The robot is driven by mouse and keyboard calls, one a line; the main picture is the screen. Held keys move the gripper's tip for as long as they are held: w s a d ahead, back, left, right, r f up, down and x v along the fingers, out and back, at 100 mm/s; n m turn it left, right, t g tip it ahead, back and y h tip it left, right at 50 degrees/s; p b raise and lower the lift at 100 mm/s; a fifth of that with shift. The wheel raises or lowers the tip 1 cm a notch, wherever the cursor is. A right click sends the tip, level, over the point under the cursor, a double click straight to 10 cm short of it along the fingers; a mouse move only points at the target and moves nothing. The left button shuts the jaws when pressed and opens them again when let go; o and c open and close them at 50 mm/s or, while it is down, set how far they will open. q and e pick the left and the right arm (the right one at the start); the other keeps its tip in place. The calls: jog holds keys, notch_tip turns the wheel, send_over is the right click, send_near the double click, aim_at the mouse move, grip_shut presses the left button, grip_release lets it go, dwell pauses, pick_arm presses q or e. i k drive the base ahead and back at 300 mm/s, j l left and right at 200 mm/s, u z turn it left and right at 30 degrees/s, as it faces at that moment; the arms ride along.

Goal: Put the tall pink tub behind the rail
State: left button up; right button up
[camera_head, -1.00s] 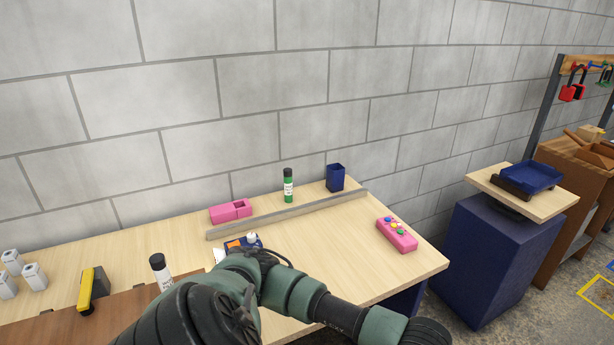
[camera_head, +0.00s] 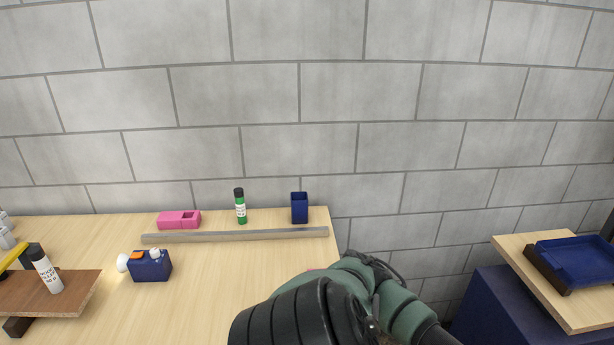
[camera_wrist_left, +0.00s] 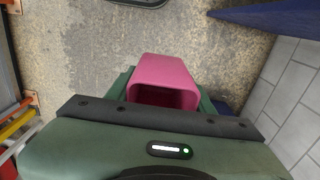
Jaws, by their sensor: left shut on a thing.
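The tall pink tub (camera_wrist_left: 166,72) is in the left wrist view, its open mouth showing between the fingers. My left gripper (camera_wrist_left: 165,98) is shut on it, above a speckled floor. The rail (camera_head: 236,236) is a long grey strip lying near the back of the wooden table (camera_head: 215,290). My right gripper is not in view.
Behind the rail stand a low pink holder (camera_head: 174,220), a green bottle (camera_head: 240,208) and a dark blue cup (camera_head: 299,208). In front are a blue button box (camera_head: 150,266) and a white bottle (camera_head: 45,272) on a brown board (camera_head: 75,290). A blue tray (camera_head: 575,262) is at right.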

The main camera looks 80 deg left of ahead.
aim_at(280, 226)
jog(key=i+j+u, duration=0.15)
jog(key=i+u, duration=0.35)
jog(key=i+l+u, duration=0.15)
jog(key=i+u, duration=0.3)
jog(key=i, duration=0.25)
jog(key=i+l+u, duration=0.3)
jog(key=i+u, duration=0.2)
jog(key=u, duration=0.45)
jog(key=i+u, duration=0.1)
jog(key=u, duration=0.3)
jog(key=l+u, duration=0.1)
jog(key=u, duration=0.35)
jog(key=i+u, duration=0.1)
jog(key=u, duration=0.35)
jog(key=l+u, duration=0.15)
jog(key=u, duration=0.25)
